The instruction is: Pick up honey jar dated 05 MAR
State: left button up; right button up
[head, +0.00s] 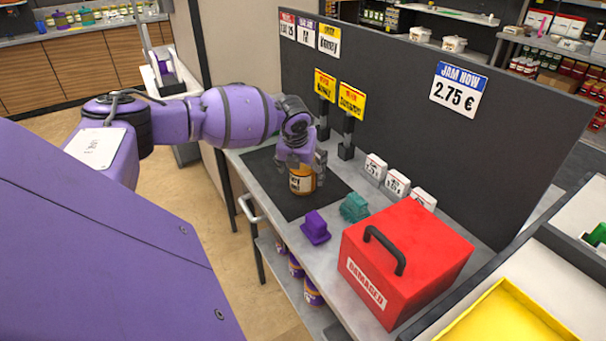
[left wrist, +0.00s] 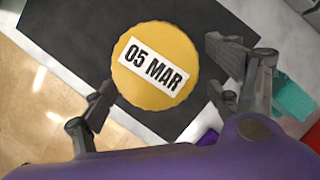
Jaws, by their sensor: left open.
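The honey jar (head: 302,181) stands upright on a dark mat (head: 262,190) on the counter. In the left wrist view its round yellow lid (left wrist: 156,65) carries a white label reading 05 MAR. My left gripper (head: 302,168) is directly above the jar in the head view. In the left wrist view the gripper (left wrist: 165,100) is open, with one finger to the lower left of the lid and the other to its right. I see a gap between the fingers and the lid in that view. My right gripper is not in view.
A purple object (head: 315,227) and a teal object (head: 355,207) stand on the counter near a red box marked DAMAGED (head: 405,262). Small white price cards (head: 397,183) and yellow signs (head: 351,100) stand before a dark panel (head: 400,130). Jars sit on the shelf below.

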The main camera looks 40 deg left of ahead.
pick_arm(q)
jog(key=x, duration=0.4)
jog(key=shift+w+r, duration=0.1)
jog(key=shift+a, duration=0.1)
jog(key=c, duration=1.6)
